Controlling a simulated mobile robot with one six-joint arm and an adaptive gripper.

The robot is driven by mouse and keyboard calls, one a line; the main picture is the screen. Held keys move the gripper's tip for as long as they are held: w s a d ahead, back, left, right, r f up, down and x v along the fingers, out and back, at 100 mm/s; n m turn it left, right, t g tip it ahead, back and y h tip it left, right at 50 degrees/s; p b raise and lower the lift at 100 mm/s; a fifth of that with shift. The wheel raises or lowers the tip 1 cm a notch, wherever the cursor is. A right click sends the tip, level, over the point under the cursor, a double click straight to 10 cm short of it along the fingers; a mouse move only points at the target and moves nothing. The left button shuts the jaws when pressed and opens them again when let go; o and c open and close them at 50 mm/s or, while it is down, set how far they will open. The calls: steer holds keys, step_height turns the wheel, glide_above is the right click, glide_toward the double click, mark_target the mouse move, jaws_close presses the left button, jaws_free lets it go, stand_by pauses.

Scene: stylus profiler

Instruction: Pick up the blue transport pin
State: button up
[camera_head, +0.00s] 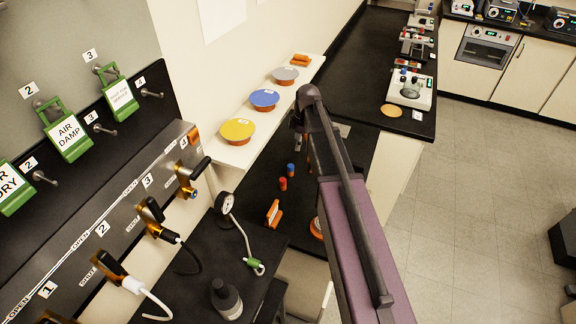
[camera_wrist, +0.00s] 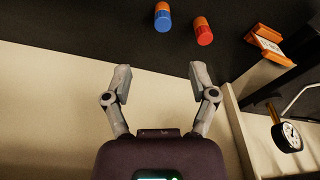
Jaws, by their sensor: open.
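The blue transport pin (camera_wrist: 162,17) stands on the black bench top at the top of the wrist view, blue with an orange band. It also shows in the head view (camera_head: 291,170), small, just left of my arm. A red pin (camera_wrist: 203,31), also with orange, stands beside it, and appears in the head view (camera_head: 283,184). My gripper (camera_wrist: 158,78) is open and empty, its two fingers spread. In the wrist view the blue pin lies beyond the fingertips, apart from them. In the head view my arm hides most of the gripper.
An orange rack-like piece (camera_head: 273,213) lies near the pins. A gauge (camera_head: 227,203) with a hose and a dark bottle (camera_head: 226,299) stand nearer. A cream shelf (camera_head: 222,153) with yellow, blue and grey discs runs along the wall. Bench top around the pins is mostly bare.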

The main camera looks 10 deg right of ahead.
steer(key=shift+s, duration=0.15)
steer(key=b, duration=0.7)
glide_above(291, 166)
steer(key=d, duration=0.1)
steer(key=shift+f, duration=3.35)
steer(key=shift+f, duration=0.1)
steer(key=f+b, duration=0.2)
steer(key=a+f+b, duration=0.1)
steer(key=f+b, duration=0.1)
steer(key=f, duration=0.1)
steer(key=shift+b, duration=0.4)
steer(key=shift+r, duration=0.1)
jaws_close()
